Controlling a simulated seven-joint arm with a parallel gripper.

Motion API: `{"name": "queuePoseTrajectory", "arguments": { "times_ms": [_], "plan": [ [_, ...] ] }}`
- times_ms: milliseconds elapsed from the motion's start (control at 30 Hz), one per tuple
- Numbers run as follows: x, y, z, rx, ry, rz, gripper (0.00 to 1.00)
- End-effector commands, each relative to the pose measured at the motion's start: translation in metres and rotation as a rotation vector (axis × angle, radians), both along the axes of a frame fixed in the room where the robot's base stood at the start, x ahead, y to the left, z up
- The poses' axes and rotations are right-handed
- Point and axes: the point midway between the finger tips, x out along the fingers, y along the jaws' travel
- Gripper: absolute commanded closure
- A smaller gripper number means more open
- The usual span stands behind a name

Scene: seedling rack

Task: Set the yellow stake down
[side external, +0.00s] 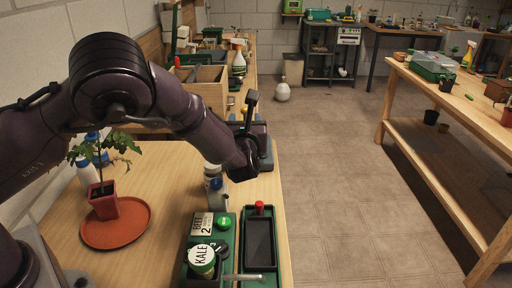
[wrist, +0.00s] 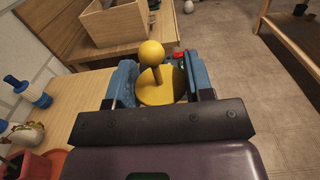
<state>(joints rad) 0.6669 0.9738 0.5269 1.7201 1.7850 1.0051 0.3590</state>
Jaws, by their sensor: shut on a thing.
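The yellow stake (wrist: 152,51) shows in the wrist view with a round knob, a short stem and a wide disc below. My gripper (wrist: 157,82) is shut on it, with a blue-grey finger on each side of the disc. The part below the disc is hidden. In the side external view my gripper (side external: 265,150) is over the far right edge of the wooden bench (side external: 158,180), partly behind my arm. Whether the stake touches anything below is hidden.
A potted seedling (side external: 104,200) stands on an orange saucer (side external: 118,232) at left. A green tray (side external: 224,268) holds a KALE jar (side external: 201,262); a dark tray (side external: 260,245) lies beside it. Bottles (side external: 216,190) stand near my arm. A wooden crate (side external: 205,92) is behind.

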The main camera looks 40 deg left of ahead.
Motion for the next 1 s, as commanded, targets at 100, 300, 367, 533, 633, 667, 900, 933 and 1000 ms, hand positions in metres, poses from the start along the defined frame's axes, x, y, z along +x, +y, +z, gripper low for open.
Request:
{"name": "queuePoseTrajectory", "arguments": {
  "times_ms": [100, 300, 367, 533, 633, 667, 900, 933, 1000],
  "plan": [
    [0.018, 0.001, -0.024, 0.001, 0.003, -0.001, 0.74],
    [0.032, 0.001, -0.040, 0.001, 0.002, 0.000, 0.74],
    [0.034, 0.001, -0.044, 0.000, 0.003, 0.000, 0.74],
    [0.038, 0.001, -0.067, 0.002, 0.005, 0.000, 0.74],
    [0.038, 0.001, -0.076, 0.001, 0.002, 0.000, 0.74],
    [0.038, 0.001, -0.077, 0.000, 0.001, 0.001, 0.74],
    [0.038, 0.001, -0.078, -0.001, 0.001, 0.000, 0.74],
    [0.038, 0.001, -0.078, 0.000, 0.001, 0.000, 0.74],
    [0.038, 0.001, -0.080, 0.000, 0.001, 0.000, 0.74]
  ]
}}
